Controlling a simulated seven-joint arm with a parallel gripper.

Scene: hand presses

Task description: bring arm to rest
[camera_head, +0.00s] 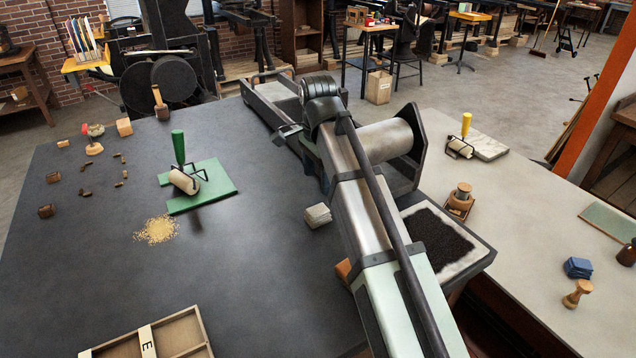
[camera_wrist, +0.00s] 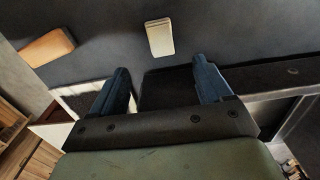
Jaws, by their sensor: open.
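My arm (camera_head: 375,215) runs from the bottom edge of the head view up over the right part of the dark table. My gripper (camera_wrist: 162,72) shows in the wrist view with its two blue fingers spread wide apart. No object is visibly held; a dark patch lies between the fingers. In the head view I cannot make out the fingers clearly, as the arm links cover that area. A pale grey block (camera_wrist: 160,37) lies beyond the fingertips, apart from them; it is also left of the arm in the head view (camera_head: 318,215).
A wooden block (camera_head: 343,270) is close by the arm. A tray of dark grains (camera_head: 481,255) is at right. A green plate (camera_head: 222,193) with a roller (camera_head: 184,181), spilled grains (camera_head: 157,229) and a wooden case (camera_head: 199,329) stand left. The dark table's middle left is fairly clear.

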